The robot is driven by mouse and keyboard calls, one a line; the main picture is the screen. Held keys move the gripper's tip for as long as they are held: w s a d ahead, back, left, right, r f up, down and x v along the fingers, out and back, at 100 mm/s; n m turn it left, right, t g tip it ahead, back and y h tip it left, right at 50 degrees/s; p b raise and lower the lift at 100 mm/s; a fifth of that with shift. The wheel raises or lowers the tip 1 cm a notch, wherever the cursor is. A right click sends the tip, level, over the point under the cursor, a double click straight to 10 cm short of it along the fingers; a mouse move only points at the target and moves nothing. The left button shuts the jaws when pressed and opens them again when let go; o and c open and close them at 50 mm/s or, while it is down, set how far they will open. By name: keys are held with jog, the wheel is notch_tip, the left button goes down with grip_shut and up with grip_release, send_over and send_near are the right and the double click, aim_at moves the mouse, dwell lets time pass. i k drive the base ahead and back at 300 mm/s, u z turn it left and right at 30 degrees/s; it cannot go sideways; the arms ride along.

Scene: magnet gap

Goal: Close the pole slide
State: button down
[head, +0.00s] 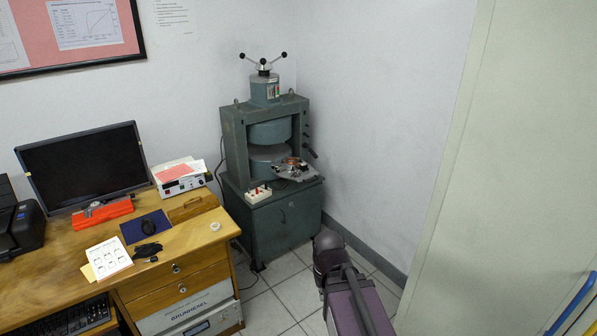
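The green-grey electromagnet (236,140) stands on a cabinet in the corner. Its upper pole (270,132) and lower pole (262,165) are thick round blocks with a narrow gap between them. A three-armed handle with dark knobs (263,64) tops the column (265,90) above the frame. Several dark knobs or levers (309,151) stick out on the frame's right side. I cannot tell which part is the pole slide. My arm, purple and dark, rises at the bottom, in front of and apart from the magnet. My gripper is not in view.
A small plate with metal and copper-coloured fittings (296,172) sits before the poles. A white socket strip (258,194) lies on the green cabinet (285,218). A wooden desk (190,250) stands left, a pale panel (500,180) right. Tiled floor (298,292) lies between.

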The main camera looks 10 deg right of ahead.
aim_at(300, 177)
jog(key=u, duration=0.2)
jog(key=i, duration=1.55)
jog(key=z, duration=0.5)
